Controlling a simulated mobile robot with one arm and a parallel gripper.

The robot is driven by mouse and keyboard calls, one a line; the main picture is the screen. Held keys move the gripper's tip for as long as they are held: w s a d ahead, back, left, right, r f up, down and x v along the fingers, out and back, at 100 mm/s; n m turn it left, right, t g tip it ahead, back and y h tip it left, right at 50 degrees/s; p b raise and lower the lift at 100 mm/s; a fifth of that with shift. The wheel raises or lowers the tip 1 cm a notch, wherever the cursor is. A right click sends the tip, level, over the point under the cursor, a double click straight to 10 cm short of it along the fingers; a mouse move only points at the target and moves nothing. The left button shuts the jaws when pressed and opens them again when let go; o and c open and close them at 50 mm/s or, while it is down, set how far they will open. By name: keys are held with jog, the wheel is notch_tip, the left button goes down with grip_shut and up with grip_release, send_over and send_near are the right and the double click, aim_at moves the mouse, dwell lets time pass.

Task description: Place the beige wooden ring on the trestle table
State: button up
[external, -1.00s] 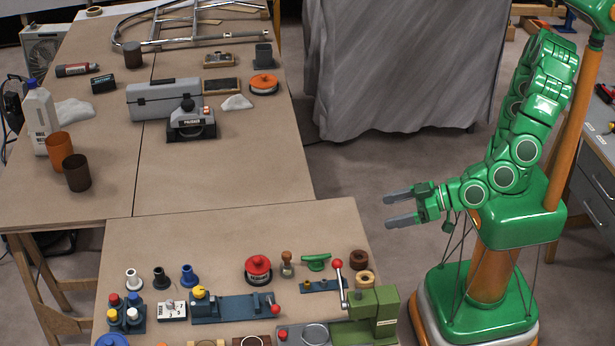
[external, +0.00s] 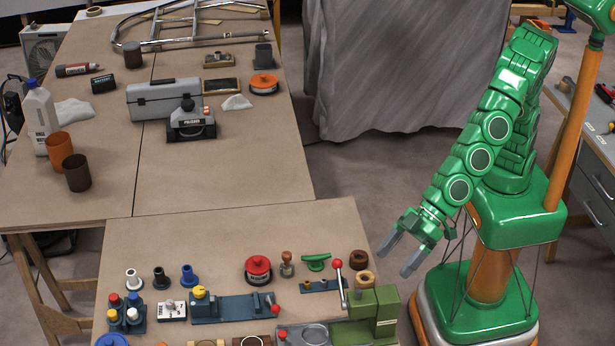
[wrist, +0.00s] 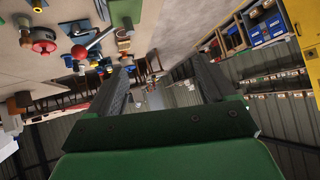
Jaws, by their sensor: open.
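A tan-beige wooden ring (external: 365,279) sits at the right edge of the front workbench (external: 230,227), just in front of a dark brown ring (external: 359,260). Another beige round piece (external: 207,343) is cut off at the bottom of the external view. My gripper (external: 394,266) is open and empty, tilted downward just right of the tan ring and off the bench edge. Its two fingers also show spread apart in the wrist view (wrist: 160,68). The trestle table (external: 230,175) is the long brown-topped one behind the bench, with wooden legs at left.
A green press (external: 375,310) with a red-knobbed lever (external: 338,265) stands close to the ring. The trestle table holds a grey toolbox (external: 165,100), a polisher (external: 190,125), cups and a white bottle (external: 40,118). Its front right area is clear.

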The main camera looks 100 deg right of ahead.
jog(key=n+g+y, duration=0.1)
jog(key=n+g, duration=0.1)
jog(key=r+n+g+h, duration=0.1)
jog(key=n+g+h, duration=0.3)
jog(key=g, duration=0.2)
send_over(364, 280)
jog(key=shift+s+f, duration=0.15)
jog(key=shift+f, duration=12.6)
jog(key=shift+c, duration=0.4)
jog(key=c, duration=1.1)
jog(key=shift+r, duration=0.15)
